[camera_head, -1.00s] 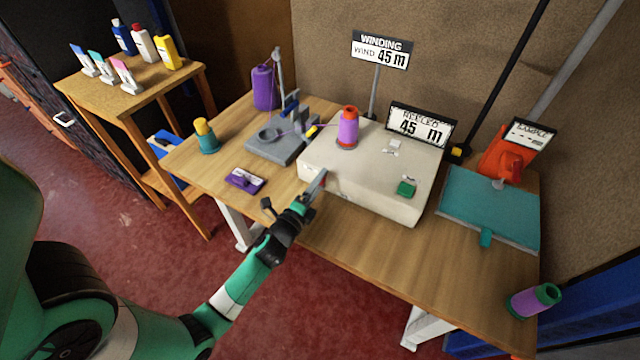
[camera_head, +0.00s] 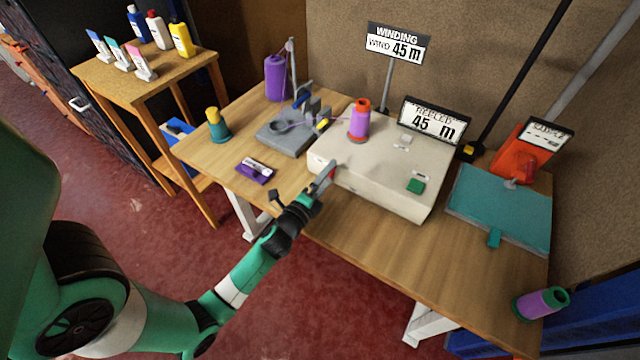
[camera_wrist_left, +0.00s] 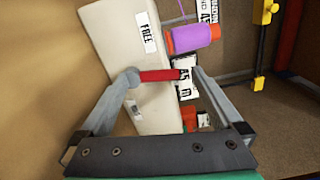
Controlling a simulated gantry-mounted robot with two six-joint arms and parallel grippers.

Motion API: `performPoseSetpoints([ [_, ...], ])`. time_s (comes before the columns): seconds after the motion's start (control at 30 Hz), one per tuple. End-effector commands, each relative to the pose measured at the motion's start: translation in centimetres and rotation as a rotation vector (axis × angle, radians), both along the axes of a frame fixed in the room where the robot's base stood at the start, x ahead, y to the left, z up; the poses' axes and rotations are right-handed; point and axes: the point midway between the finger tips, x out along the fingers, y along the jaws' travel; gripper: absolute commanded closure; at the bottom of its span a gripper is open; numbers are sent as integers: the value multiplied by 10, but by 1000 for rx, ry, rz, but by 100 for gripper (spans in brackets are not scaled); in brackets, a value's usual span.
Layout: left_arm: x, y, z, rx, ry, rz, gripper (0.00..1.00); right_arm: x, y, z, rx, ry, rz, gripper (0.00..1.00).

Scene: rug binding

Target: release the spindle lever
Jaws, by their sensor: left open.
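The spindle lever shows as a red bar in the left wrist view (camera_wrist_left: 160,75), on the front face of the cream winder box (camera_head: 385,165). My left gripper (camera_head: 325,181) is open at the box's front left. Whether either finger touches the lever is unclear. A "FREE" label (camera_wrist_left: 147,32) is near the lever. An orange-topped purple cone (camera_head: 360,121) stands on the box. My right gripper is out of view.
Signs read "WINDING WIND 45 m" (camera_head: 398,44) and "REELED 45 m" (camera_head: 433,121). A grey thread stand (camera_head: 285,140) and purple tag (camera_head: 256,171) are left of the box. A teal mat (camera_head: 500,208) is right. The wooden table (camera_head: 400,250) is clear in front.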

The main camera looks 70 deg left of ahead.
Motion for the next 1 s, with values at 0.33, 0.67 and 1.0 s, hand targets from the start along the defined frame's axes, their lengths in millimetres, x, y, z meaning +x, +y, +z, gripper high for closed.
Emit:
performPoseSetpoints([
  [0.33, -57, -48, -5, -1, 2, -2, 0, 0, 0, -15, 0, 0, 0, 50],
  [0.67, -86, -72, -1, -1, -1, -1, 0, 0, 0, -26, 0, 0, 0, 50],
  [1.0, -86, -72, 0, -1, 0, 0, 0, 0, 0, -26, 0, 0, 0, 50],
])
